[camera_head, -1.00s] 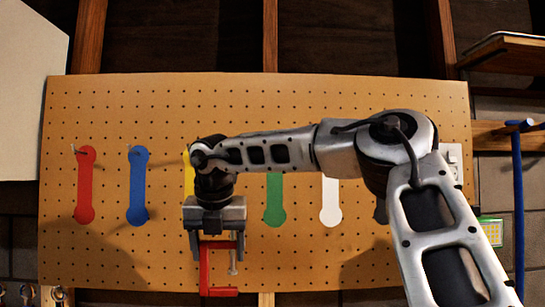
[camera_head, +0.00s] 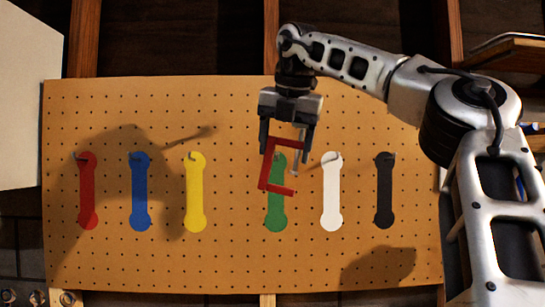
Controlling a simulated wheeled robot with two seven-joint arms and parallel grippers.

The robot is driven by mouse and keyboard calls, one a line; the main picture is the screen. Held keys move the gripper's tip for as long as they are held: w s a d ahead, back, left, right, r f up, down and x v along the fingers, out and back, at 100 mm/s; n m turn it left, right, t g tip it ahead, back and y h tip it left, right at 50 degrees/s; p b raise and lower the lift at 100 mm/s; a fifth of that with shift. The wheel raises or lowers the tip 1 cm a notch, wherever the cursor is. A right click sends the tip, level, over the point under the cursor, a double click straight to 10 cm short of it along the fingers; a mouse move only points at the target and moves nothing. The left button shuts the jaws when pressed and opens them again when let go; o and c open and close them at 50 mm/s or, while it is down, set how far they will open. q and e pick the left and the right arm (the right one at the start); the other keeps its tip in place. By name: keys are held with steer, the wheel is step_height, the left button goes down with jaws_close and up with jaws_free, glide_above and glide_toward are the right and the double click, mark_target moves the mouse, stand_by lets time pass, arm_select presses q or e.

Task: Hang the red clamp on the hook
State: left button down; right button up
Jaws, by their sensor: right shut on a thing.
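The red clamp (camera_head: 266,166) is a C-shaped frame with a silvery screw. My right gripper (camera_head: 287,140) is shut on its upper part and holds it in front of the pegboard, slightly tilted. The clamp overlaps the green wrench-shaped marking (camera_head: 277,212) in the head view; its distance from the board is hard to tell. A small hook (camera_head: 81,157) sits at the top of the red marking (camera_head: 87,192) at the far left, with nothing hanging on it. Any hook at the green marking is hidden by the clamp and gripper. My left gripper is out of view.
The pegboard (camera_head: 110,258) also bears blue (camera_head: 140,192), yellow (camera_head: 195,192), white (camera_head: 332,192) and black (camera_head: 384,192) markings with small hooks. A wooden shelf (camera_head: 510,55) juts in at upper right. A pale panel (camera_head: 28,100) stands at upper left.

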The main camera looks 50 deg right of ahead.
steer(key=shift+w+d+p, duration=0.4)
steer(key=shift+w+d, duration=0.1)
steer(key=shift+d, duration=0.05)
steer(key=w+d+p, duration=0.4)
steer(key=d+p, duration=0.1)
steer(key=shift+w+d+f, duration=0.15)
steer(key=shift+d+f, duration=0.05)
steer(key=shift+f, duration=0.05)
steer(key=shift+w+d+f, duration=0.35)
steer(key=shift+d+f, duration=0.05)
steer(key=shift+f, duration=0.1)
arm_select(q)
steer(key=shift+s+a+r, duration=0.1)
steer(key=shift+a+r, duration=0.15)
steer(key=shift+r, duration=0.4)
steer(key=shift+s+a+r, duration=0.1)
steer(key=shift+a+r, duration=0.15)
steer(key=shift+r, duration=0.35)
arm_select(e)
steer(key=shift+w+d+f, duration=0.1)
steer(key=shift+d+f, duration=0.05)
steer(key=shift+f, duration=0.05)
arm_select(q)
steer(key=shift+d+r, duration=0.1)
arm_select(e)
steer(key=o, duration=1.2)
